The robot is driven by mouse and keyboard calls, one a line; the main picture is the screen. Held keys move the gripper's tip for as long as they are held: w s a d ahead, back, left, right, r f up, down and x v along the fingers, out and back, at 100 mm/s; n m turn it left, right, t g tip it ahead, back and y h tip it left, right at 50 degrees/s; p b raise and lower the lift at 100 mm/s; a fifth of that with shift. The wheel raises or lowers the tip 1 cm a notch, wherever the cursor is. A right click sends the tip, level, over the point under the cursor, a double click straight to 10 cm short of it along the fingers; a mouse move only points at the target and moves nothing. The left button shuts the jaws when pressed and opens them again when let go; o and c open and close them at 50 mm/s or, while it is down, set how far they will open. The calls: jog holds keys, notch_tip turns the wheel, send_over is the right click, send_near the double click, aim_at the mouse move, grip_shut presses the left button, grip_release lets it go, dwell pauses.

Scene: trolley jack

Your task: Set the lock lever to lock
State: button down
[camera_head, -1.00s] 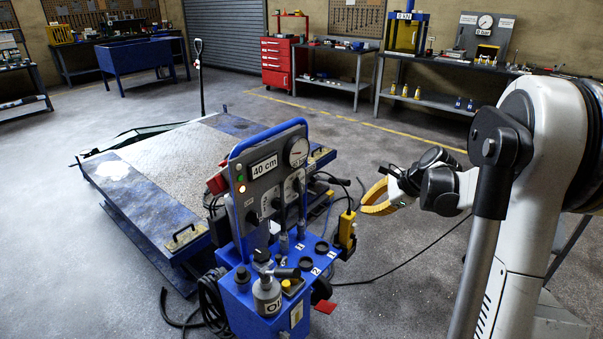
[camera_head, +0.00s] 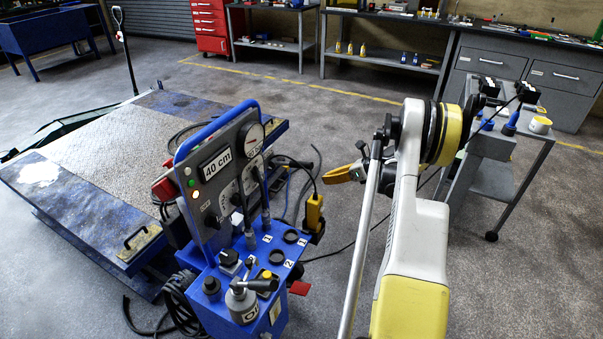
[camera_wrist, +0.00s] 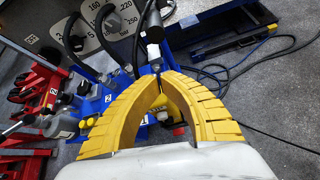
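A yellow hand control (camera_head: 314,212) hangs on the stand's right side.
The blue lift table (camera_head: 95,185) lies left of the stand. Cables cross the floor right of it. A grey trolley (camera_head: 495,145) stands at the right, and benches (camera_head: 385,60) line the back. An oil can (camera_head: 242,302) sits on the stand's front.

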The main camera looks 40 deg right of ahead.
aim_at(294, 165)
jog(key=b+x, duration=0.4)
jog(key=x, duration=0.6)
jog(key=r, duration=0.2)
jog(key=w+r, duration=0.1)
jog(key=r, duration=0.1)
jog(key=shift+w+d+b, duration=0.15)
jog(key=shift+b, duration=0.25)
